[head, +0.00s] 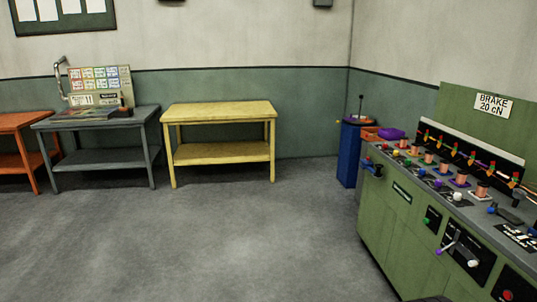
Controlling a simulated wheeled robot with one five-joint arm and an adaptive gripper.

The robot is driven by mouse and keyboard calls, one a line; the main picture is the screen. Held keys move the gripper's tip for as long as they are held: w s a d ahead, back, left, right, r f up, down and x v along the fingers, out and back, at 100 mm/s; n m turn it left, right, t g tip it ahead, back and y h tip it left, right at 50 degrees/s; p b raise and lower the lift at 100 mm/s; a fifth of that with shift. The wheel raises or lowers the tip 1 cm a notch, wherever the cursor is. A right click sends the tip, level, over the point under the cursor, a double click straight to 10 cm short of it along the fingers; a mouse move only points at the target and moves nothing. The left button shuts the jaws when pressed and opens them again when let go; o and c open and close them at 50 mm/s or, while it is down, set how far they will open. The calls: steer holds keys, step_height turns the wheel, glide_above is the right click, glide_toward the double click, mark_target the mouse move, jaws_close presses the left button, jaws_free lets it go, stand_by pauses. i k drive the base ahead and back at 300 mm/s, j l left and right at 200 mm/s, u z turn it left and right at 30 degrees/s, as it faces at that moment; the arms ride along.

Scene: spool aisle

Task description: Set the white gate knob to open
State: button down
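A long green machine bench (385,215) runs along the right side. A small white knob (457,196) is in the row of coloured knobs on its top front edge. A second white knob (474,264) is on a black panel (468,254) on the bench's front face, beside a lever with a purple tip (439,252). I cannot tell which of the two is the gate knob, and both are too small to read a setting. My gripper is not in view.
A blue drum (348,157) stands at the bench's far end, near a purple object (391,134). Several copper spools line the bench top. A yellow table (220,109), a grey table (100,124) and an orange table (22,121) stand along the back wall. The middle floor is clear.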

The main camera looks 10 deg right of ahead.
mark_target(473, 261)
steer(key=z, duration=1.45)
